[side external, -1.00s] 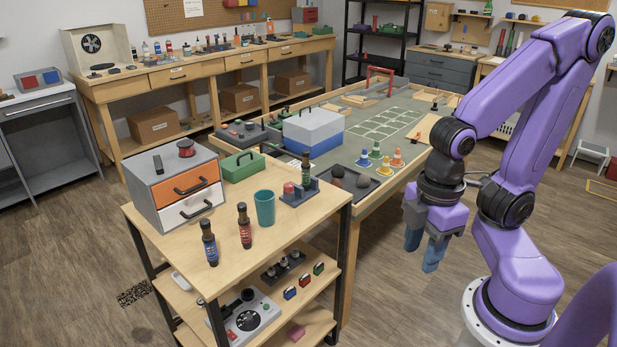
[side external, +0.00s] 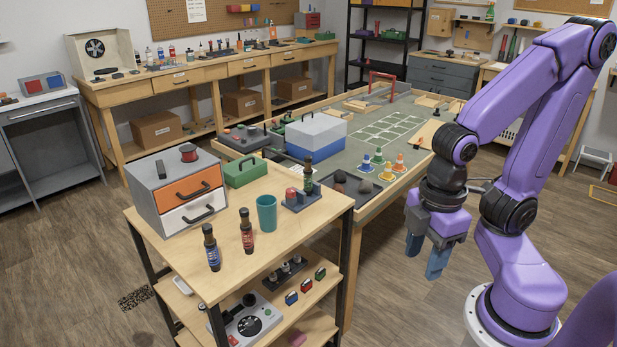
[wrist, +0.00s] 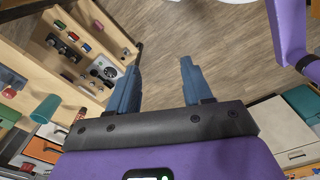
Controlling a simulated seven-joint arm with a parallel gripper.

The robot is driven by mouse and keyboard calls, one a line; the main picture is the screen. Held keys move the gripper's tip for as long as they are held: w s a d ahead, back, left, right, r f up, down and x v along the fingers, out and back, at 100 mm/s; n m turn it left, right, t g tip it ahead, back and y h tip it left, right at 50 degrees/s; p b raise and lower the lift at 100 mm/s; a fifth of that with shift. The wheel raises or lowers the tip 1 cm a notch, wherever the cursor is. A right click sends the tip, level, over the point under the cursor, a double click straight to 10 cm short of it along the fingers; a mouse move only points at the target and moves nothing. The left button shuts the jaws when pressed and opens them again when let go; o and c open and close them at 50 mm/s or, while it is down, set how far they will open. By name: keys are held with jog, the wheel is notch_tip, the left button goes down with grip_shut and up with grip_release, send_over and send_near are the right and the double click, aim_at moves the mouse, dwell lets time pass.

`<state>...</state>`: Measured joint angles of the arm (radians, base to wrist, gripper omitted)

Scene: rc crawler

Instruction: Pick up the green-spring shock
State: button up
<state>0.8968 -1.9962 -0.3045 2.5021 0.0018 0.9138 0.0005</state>
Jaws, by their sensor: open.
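A dark, upright shock with green on its body (side external: 308,174) stands at the grey holder (side external: 300,203) on the right part of the trolley top. It looks like the green-spring shock, but its spring is too small to make out. A blue-marked shock (side external: 212,250) and a red-marked shock (side external: 246,232) stand upright near the trolley's front. My gripper (side external: 425,256) hangs to the right of the trolley, fingers down, well apart from all of them. It is open and empty, with bare floor between its fingers in the wrist view (wrist: 159,68).
A teal cup (side external: 266,213) stands between the red-marked shock and the holder. A drawer box (side external: 160,201) and a green toolbox (side external: 246,171) stand behind on the trolley. The work table (side external: 350,221) lies behind. Open floor separates my gripper from the trolley.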

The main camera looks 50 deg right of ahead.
jog(key=n+t+h, duration=1.3)
jog(key=n, duration=0.1)
send_near(308, 160)
jog(key=x, duration=0.4)
jog(key=f+x, duration=0.1)
jog(key=x, duration=0.1)
jog(key=shift+r+x, duration=0.2)
jog(key=shift+x, duration=1.1)
jog(key=shift+r+x, duration=0.25)
jog(key=shift+x, duration=1.1)
grip_shut()
